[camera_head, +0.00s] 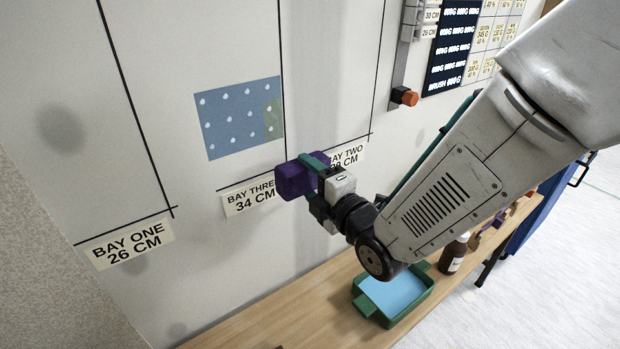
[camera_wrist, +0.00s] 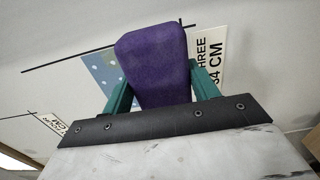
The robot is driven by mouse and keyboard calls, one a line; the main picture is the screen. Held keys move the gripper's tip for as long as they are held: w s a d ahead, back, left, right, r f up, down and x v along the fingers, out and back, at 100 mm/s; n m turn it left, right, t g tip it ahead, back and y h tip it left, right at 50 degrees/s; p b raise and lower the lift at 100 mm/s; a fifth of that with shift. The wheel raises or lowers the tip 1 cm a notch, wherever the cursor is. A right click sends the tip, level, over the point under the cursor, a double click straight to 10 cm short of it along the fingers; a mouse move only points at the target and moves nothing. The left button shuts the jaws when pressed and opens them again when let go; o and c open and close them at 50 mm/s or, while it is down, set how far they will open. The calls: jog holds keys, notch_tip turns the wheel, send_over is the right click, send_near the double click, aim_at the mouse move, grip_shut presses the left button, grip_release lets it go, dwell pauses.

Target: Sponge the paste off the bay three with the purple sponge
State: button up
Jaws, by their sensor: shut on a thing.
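The purple sponge (camera_head: 296,178) is held in my gripper (camera_head: 318,175), whose green fingers are shut on it. It also shows in the wrist view (camera_wrist: 153,62) between the two green fingers (camera_wrist: 160,90). The sponge is in front of the wall near the right end of the bay three label (camera_head: 250,197); I cannot tell whether it touches the wall. Above that label is a blue dotted patch (camera_head: 230,120) with a greenish area (camera_head: 273,117) at its right edge. In the wrist view the patch (camera_wrist: 100,75) is partly hidden behind the sponge.
A wooden bench (camera_head: 275,322) below holds a green tray (camera_head: 424,296) with light blue contents and a brown bottle (camera_head: 453,254). An orange-ended knob (camera_head: 405,96) juts from the wall.

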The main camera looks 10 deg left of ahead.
jog(key=shift+s+d, duration=0.1)
jog(key=shift+d, duration=0.05)
send_near(277, 151)
jog(key=shift+x, duration=1.75)
jog(key=shift+x, duration=1.25)
dwell(1.3)
dwell(0.5)
jog(key=shift+r, duration=1.9)
jog(key=shift+r, duration=0.1)
jog(key=shift+r, duration=1.75)
jog(key=shift+r, duration=0.15)
jog(key=shift+r, duration=1.8)
